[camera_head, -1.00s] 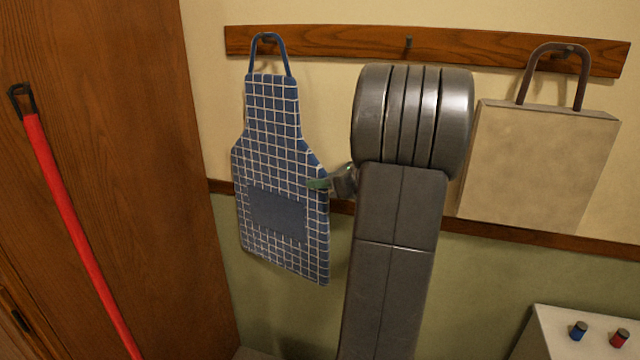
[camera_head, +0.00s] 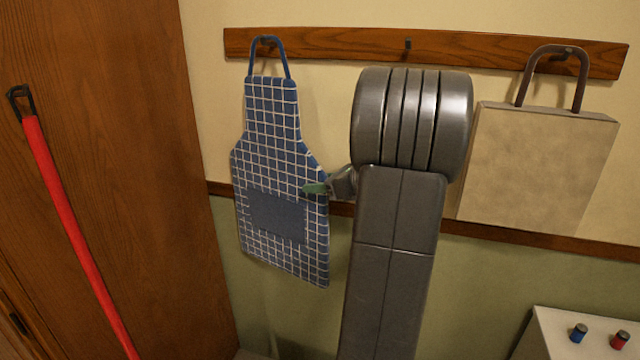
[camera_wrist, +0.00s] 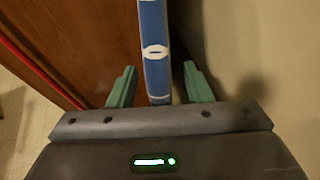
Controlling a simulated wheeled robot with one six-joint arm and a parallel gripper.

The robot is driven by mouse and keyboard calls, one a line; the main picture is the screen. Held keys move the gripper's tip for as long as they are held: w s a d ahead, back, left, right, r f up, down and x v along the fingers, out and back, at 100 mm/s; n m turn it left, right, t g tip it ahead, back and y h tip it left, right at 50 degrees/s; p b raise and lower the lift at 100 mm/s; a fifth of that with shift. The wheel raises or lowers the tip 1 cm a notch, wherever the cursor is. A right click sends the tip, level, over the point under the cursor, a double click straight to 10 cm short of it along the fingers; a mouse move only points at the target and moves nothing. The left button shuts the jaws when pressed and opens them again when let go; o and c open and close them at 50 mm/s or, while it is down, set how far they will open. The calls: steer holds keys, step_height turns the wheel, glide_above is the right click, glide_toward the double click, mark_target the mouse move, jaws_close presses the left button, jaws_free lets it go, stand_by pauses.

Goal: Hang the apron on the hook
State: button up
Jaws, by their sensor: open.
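The blue checked apron (camera_head: 270,140) hangs by its blue neck loop at the left hook (camera_head: 266,40) of the wooden rail, its body hanging down flat near the wall. My gripper (camera_head: 316,188) is at the apron's right edge, mostly hidden behind my arm; one green fingertip shows in front of the cloth. In the wrist view my gripper (camera_wrist: 160,88) is open, its green fingers on either side of a blue strip of the apron (camera_wrist: 155,50), with a gap on each side.
The wooden rail (camera_head: 330,42) has a bare middle hook (camera_head: 408,43). A beige bag (camera_head: 540,165) hangs at the right hook. A red-handled pole (camera_head: 65,215) stands at left by a wooden panel (camera_head: 110,120). A white unit (camera_head: 560,335) with knobs is at lower right.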

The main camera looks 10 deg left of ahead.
steer(key=b+v, duration=0.1)
steer(key=v, duration=1.3)
steer(key=shift+b, duration=0.4)
steer(key=shift+a, duration=0.1)
steer(key=p+x, duration=0.3)
steer(key=x, duration=1)
steer(key=shift+a+r, duration=0.15)
steer(key=shift+a, duration=0.2)
